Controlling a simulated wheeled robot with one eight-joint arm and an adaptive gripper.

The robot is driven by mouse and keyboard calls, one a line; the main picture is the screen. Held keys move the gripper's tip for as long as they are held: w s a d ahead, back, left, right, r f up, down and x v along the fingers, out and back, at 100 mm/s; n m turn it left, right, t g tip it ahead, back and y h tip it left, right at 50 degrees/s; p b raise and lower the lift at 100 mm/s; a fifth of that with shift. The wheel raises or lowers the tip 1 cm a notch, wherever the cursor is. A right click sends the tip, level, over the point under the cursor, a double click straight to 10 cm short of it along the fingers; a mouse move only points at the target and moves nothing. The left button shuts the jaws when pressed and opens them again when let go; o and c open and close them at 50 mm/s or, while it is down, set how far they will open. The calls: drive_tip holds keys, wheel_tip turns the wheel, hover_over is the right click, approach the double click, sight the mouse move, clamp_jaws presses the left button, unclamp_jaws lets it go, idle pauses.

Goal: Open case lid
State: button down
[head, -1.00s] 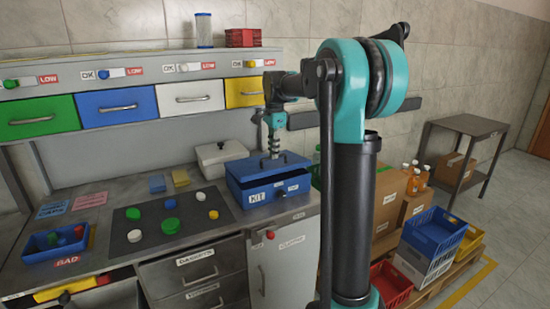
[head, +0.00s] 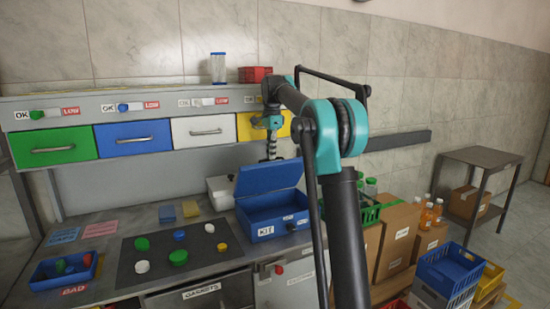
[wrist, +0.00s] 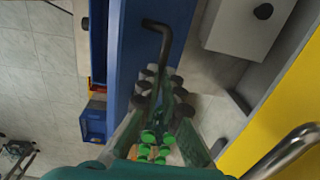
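The blue KIT case (head: 266,233) stands on the bench, right of the dark mat. Its lid (head: 268,178) is raised and tilted back, and the inside shows as an opening below it. My gripper (head: 271,150) is behind the raised lid, and the lid hides its fingertips in the head view. In the wrist view the lid is the blue panel (wrist: 136,45), with a dark bent handle (wrist: 162,35) on it. The handle runs down between the fingertips of my gripper (wrist: 162,82), which appear closed around it.
The coloured drawers (head: 133,139) are close behind my gripper. Boxes and a green crate (head: 366,215) stand to the right.

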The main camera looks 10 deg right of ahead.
drive_tip(key=shift+w+a+f, duration=0.2)
drive_tip(key=shift+w+a, duration=0.05)
drive_tip(key=shift+w, duration=0.15)
drive_tip(key=shift+w+a+f, duration=0.2)
drive_tip(key=shift+w, duration=0.2)
drive_tip(key=c, duration=2.2)
unclamp_jaws()
drive_tip(key=o, duration=0.3)
drive_tip(key=shift+w+a+f, duration=0.1)
drive_tip(key=shift+w+f, duration=0.15)
drive_tip(key=shift+w, duration=0.05)
drive_tip(key=o, duration=0.3)
drive_tip(key=shift+r, duration=0.1)
wheel_tip(320, 180, up, 12)
drive_tip(key=shift+s+d, duration=0.2)
drive_tip(key=shift+s, duration=0.15)
